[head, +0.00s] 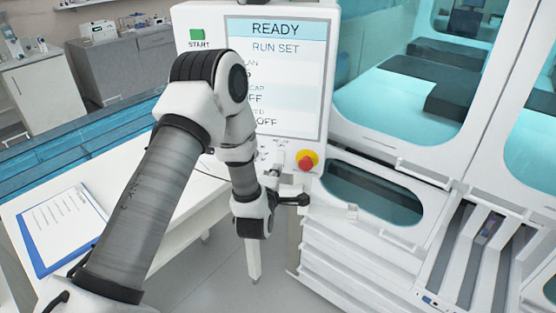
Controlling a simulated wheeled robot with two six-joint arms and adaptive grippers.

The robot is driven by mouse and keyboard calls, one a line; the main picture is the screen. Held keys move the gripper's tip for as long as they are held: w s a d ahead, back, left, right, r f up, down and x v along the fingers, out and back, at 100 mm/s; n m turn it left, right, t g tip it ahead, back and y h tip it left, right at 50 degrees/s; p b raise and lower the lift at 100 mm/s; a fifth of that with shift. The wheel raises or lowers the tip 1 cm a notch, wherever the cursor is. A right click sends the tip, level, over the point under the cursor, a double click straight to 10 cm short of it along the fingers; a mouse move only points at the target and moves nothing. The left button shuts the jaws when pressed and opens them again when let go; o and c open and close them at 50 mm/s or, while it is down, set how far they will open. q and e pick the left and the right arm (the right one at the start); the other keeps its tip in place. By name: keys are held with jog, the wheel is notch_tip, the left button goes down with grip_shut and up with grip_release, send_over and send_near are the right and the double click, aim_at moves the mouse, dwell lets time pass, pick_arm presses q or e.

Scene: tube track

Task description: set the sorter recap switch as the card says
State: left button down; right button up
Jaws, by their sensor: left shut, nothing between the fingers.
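The sorter's control panel (328,60) stands upright at the centre. Its screen (290,52) reads READY and RUN SET, with lines below partly hidden by my left arm; one ends in "CAP" with "FF" under it, and a lower one reads OFF. Small switch markings (279,142) show under the screen, partly behind my arm, too small to read. My left gripper (303,199) is shut and empty, below the panel's lower edge. A clipboard with a paper (62,228) lies on the white table at left; its writing is too small to read. My right gripper is out of view.
A red emergency button on a yellow base (307,160) sits at the panel's lower right, just above my left gripper. A green START button (197,35) is at its upper left. The sorter's windowed cabinet (400,165) and sloping tracks (480,250) fill the right.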

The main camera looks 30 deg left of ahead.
aim_at(281, 157)
pick_arm(q)
jog(key=shift+p+x, duration=0.35)
jog(key=shift+x, duration=0.55)
jog(key=shift+w+a, duration=0.1)
jog(key=shift+w, duration=0.1)
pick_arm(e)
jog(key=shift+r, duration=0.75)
